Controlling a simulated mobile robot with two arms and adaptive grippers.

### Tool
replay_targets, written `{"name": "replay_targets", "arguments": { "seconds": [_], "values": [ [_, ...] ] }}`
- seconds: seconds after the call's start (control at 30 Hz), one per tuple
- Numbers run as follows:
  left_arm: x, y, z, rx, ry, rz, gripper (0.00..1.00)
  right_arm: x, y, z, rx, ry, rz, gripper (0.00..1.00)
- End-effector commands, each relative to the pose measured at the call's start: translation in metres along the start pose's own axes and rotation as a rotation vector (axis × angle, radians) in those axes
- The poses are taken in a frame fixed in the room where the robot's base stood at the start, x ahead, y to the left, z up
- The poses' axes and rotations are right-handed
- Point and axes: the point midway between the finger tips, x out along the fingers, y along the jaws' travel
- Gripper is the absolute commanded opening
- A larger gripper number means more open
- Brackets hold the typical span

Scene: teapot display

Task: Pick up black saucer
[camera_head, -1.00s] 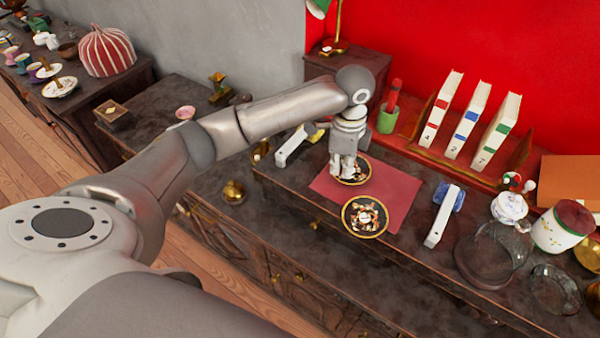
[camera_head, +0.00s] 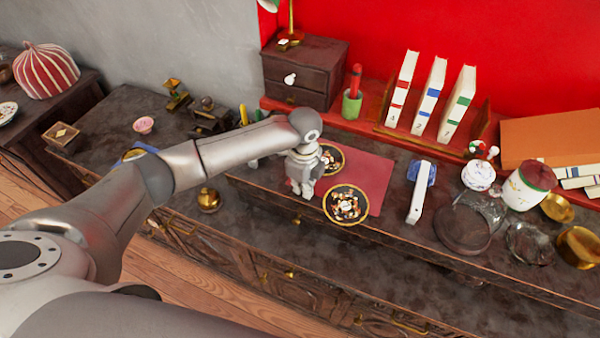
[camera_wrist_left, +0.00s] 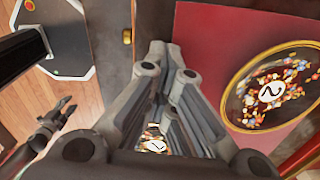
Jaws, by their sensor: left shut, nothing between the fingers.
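Two black saucers with gold rims and flowered centres lie on a red mat (camera_head: 375,180). The near black saucer (camera_head: 346,204) is fully in view. The far black saucer (camera_head: 331,158) is partly hidden by my left arm. My left gripper (camera_head: 300,190) is shut and empty at the mat's left edge, left of both saucers. In the left wrist view, my left gripper (camera_wrist_left: 167,72) points down by the mat's edge. A black saucer (camera_wrist_left: 276,92) marked 2 lies right of it. A patterned piece shows between the finger links. A grey gripper, seemingly my right one (camera_wrist_left: 50,128), shows at the left, its opening unclear.
Glass bowls (camera_head: 530,243), a lidded teapot (camera_head: 478,175) and a white canister (camera_head: 529,186) crowd the right. Books (camera_head: 430,96) and a green pen cup (camera_head: 352,104) stand behind.

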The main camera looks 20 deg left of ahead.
Motion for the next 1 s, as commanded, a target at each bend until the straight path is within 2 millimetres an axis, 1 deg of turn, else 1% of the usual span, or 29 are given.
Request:
{"name": "replay_targets", "arguments": {
  "seconds": [0.03, 0.2, 0.37, 0.67, 0.77, 0.9, 1.0],
  "values": [
    [-0.003, 0.001, -0.013, 0.009, 0.005, 0.003, 0.0, -0.007, -0.001, -0.001, 0.001, 0.0, -0.002, 0.4],
    [-0.001, 0.001, -0.027, 0.005, 0.003, 0.002, 0.0, -0.012, -0.009, -0.003, 0.004, 0.002, -0.011, 0.4],
    [0.0, 0.002, -0.03, 0.004, 0.002, 0.002, 0.0, -0.012, -0.013, -0.004, 0.004, 0.003, -0.015, 0.4],
    [-0.001, 0.001, -0.032, 0.004, 0.002, 0.002, 0.0, -0.013, -0.012, -0.004, 0.002, 0.003, -0.015, 0.4],
    [-0.002, 0.001, -0.041, 0.006, 0.004, 0.002, 0.0, -0.017, -0.011, -0.004, 0.001, 0.003, -0.013, 0.4],
    [-0.003, 0.001, -0.061, 0.006, 0.004, 0.003, 0.0, -0.024, -0.008, -0.004, 0.0, 0.002, -0.01, 0.4],
    [-0.002, 0.001, -0.068, 0.004, 0.003, 0.002, 0.0, -0.025, -0.007, -0.004, 0.0, 0.002, -0.009, 0.4]
  ]
}}
